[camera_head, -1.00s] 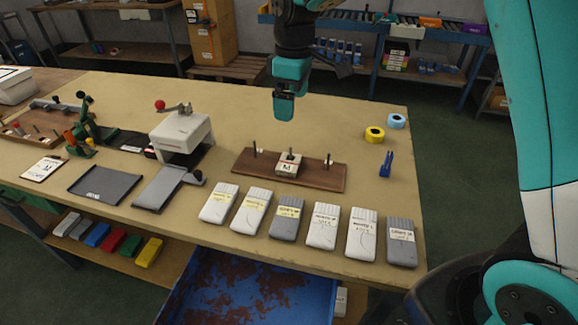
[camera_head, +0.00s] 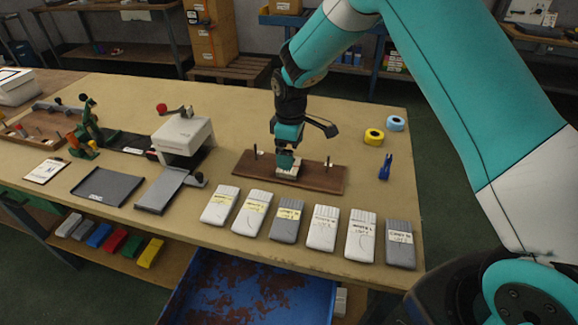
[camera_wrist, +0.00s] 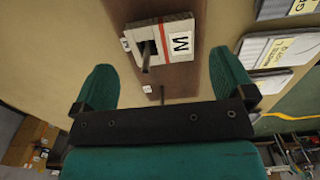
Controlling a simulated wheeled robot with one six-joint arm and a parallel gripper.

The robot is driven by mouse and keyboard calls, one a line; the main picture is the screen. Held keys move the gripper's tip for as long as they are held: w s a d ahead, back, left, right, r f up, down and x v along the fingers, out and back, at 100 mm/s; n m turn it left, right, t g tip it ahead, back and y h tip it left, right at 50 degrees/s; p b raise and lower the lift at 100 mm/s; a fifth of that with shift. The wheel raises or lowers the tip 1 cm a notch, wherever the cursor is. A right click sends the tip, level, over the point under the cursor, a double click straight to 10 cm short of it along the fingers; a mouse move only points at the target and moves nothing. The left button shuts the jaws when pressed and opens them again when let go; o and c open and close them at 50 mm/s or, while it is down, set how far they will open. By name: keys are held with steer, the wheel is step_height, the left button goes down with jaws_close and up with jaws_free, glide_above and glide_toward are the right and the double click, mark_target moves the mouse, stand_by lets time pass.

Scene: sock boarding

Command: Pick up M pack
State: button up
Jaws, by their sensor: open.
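The M pack (camera_wrist: 175,46) is a pale block with a white label reading M. It sits on the brown wooden board (camera_head: 318,182) around a dark upright peg, as the wrist view shows. In the head view the pack (camera_head: 288,174) is partly hidden by my gripper (camera_head: 286,160), which is right above it. In the wrist view my gripper (camera_wrist: 160,80) has its two green fingers wide apart with nothing between the tips. The pack appears just beyond the fingertips, between their lines; I see no contact.
Other pegs (camera_head: 328,172) stand on the board on both sides. Several grey and white packs (camera_head: 322,228) lie in a row in front. A white press (camera_head: 183,135) stands to the left, and yellow tape (camera_head: 374,136) and blue clips (camera_head: 385,167) to the right.

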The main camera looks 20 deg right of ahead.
steer(key=f, duration=0.4)
steer(key=shift+a+f+p, duration=0.2)
steer(key=shift+f+p, duration=0.1)
steer(key=shift+p, duration=0.1)
steer(key=shift+c, duration=0.5)
steer(key=c, duration=0.7)
steer(key=shift+r, duration=0.1)
steer(key=shift+c, duration=0.2)
